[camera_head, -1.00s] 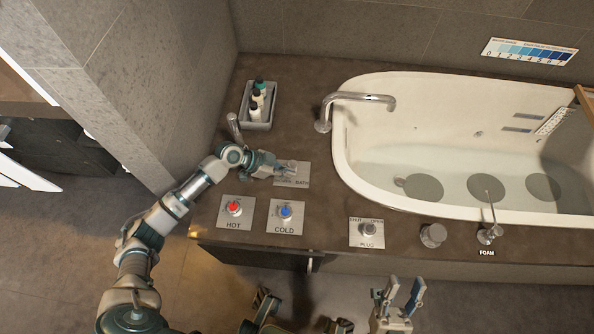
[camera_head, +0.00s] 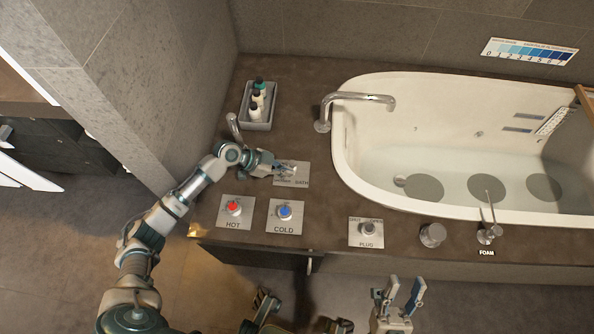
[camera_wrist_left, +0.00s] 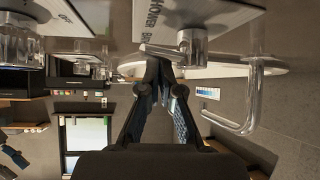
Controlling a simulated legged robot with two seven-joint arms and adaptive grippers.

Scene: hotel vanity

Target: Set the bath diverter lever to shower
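The bath diverter has a metal plate (camera_head: 303,171) on the deck, with BATH readable on its right side. In the left wrist view the chrome diverter post (camera_wrist_left: 191,46) carries a thin lever (camera_wrist_left: 158,51) that points left in the picture, and the plate (camera_wrist_left: 205,14) shows part of SHOWER and BATH. My left gripper (camera_head: 288,171) is over the plate and hides part of the lever in the head view. Its fingertips (camera_wrist_left: 159,62) are together right at the lever; I cannot tell whether they touch it. My right gripper (camera_head: 398,296) is open and empty in front of the counter.
Hot (camera_head: 234,208), cold (camera_head: 285,212) and plug (camera_head: 368,230) knobs sit along the front. A tray of bottles (camera_head: 258,125) and a chrome spout (camera_head: 360,97) stand behind. The water-filled tub (camera_head: 350,165) is to the right.

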